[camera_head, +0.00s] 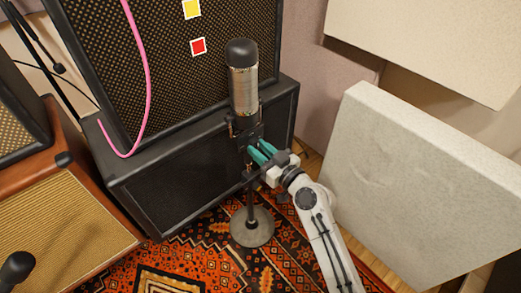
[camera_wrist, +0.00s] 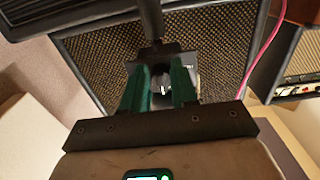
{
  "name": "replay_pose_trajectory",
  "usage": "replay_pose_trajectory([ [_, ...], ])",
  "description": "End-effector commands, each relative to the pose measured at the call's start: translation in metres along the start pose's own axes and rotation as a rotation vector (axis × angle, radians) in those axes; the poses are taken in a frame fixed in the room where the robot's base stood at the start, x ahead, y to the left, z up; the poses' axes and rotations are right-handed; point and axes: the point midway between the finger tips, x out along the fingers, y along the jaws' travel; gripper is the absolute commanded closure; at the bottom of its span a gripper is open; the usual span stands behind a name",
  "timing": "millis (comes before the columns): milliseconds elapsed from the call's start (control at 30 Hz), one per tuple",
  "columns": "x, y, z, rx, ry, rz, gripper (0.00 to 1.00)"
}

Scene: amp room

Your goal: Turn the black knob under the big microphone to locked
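The big microphone (camera_head: 243,82) has a black top and a silver body. It stands upright on a stand with a round grey base (camera_head: 252,227). Its dark mount is below the body, and my gripper (camera_head: 256,153) reaches it from the right with teal fingers. In the wrist view my gripper (camera_wrist: 160,82) has its two fingers apart, one on each side of a small dark part (camera_wrist: 161,72), which looks like the black knob. I cannot tell whether the fingers touch it. The knob's turn position and any locked mark are not readable.
A black speaker cabinet (camera_head: 150,192) stands close behind the stand. A pink cable (camera_head: 146,75) hangs over the cabinet above. A pale panel (camera_head: 410,170) stands to the right of my arm. A brown amp (camera_head: 65,225) is at left. Patterned rug (camera_head: 190,258) surrounds the base.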

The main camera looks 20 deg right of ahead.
Motion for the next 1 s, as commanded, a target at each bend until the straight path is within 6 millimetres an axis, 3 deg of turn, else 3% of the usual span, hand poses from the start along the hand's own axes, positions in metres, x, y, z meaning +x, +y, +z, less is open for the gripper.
replay_pose_trajectory([
  [267, -0.0002, 0.0000, 0.0001, 0.000, 0.000, 0.000, 1.00],
  [667, -0.0001, -0.0014, 0.0000, 0.073, 0.000, -0.001, 1.00],
  [1000, -0.0001, -0.0044, -0.0010, 0.336, -0.001, -0.002, 1.00],
])
